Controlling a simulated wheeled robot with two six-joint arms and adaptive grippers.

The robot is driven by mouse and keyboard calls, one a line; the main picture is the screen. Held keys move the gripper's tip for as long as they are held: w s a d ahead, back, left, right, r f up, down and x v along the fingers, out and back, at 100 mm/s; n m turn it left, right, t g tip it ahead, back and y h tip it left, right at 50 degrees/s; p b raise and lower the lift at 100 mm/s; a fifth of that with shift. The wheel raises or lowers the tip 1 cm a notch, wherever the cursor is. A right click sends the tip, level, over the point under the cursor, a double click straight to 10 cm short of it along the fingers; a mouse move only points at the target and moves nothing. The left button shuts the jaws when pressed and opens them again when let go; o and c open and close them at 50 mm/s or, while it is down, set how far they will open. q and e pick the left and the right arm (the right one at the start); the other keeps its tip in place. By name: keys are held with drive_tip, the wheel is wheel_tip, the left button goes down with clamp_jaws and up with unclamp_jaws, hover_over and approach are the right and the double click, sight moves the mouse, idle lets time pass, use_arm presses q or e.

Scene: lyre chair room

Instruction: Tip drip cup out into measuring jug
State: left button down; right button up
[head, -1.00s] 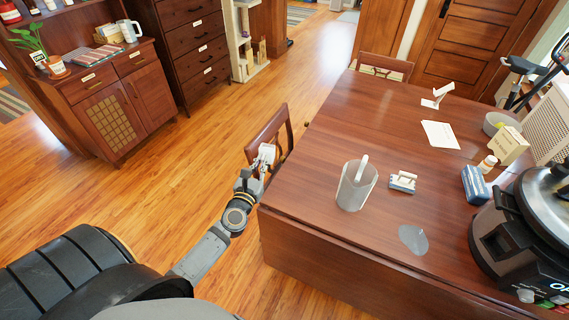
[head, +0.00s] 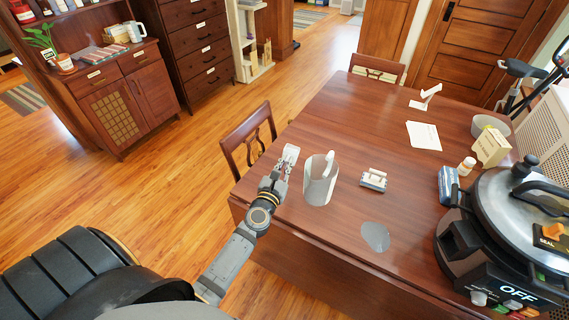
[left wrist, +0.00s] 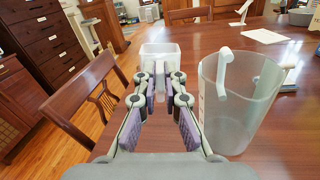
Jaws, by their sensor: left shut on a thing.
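My left gripper (head: 283,166) is shut on the drip cup (head: 291,153), a small whitish cup. In the left wrist view the cup (left wrist: 161,52) sits beyond the fingertips (left wrist: 160,80), its open top facing up and looking about level. Its contents cannot be made out. The measuring jug (head: 319,188), clear with a white handle, stands upright on the table just right of the gripper. The jug also fills the right side of the left wrist view (left wrist: 238,112). Cup and jug appear apart. My right gripper is not in view.
The wooden table (head: 330,125) also bears a small white device (head: 373,180), a translucent disc (head: 376,236), paper (head: 424,136), a blue box (head: 448,186) and a large cooker (head: 505,230). A chair (head: 248,138) stands at the table's left edge, near my left arm.

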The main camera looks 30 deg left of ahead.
use_arm(q)
drive_tip(key=shift+s+d+r+m+p, duration=0.1)
drive_tip(key=shift+d+r+m+p, duration=0.3)
drive_tip(key=shift+d+m, duration=0.6)
drive_tip(key=shift+s+d+r+m+p, duration=0.1)
drive_tip(key=shift+d+r+m+p, duration=0.25)
drive_tip(key=shift+d+m, duration=0.65)
drive_tip(key=shift+s+d+r+m+p, duration=0.1)
drive_tip(key=shift+d+r+m+p, duration=0.45)
drive_tip(key=shift+m, duration=0.75)
drive_tip(key=shift+d+f, duration=0.1)
drive_tip(key=shift+f, duration=0.1)
drive_tip(key=m, duration=0.3)
drive_tip(key=shift+d+r, duration=0.1)
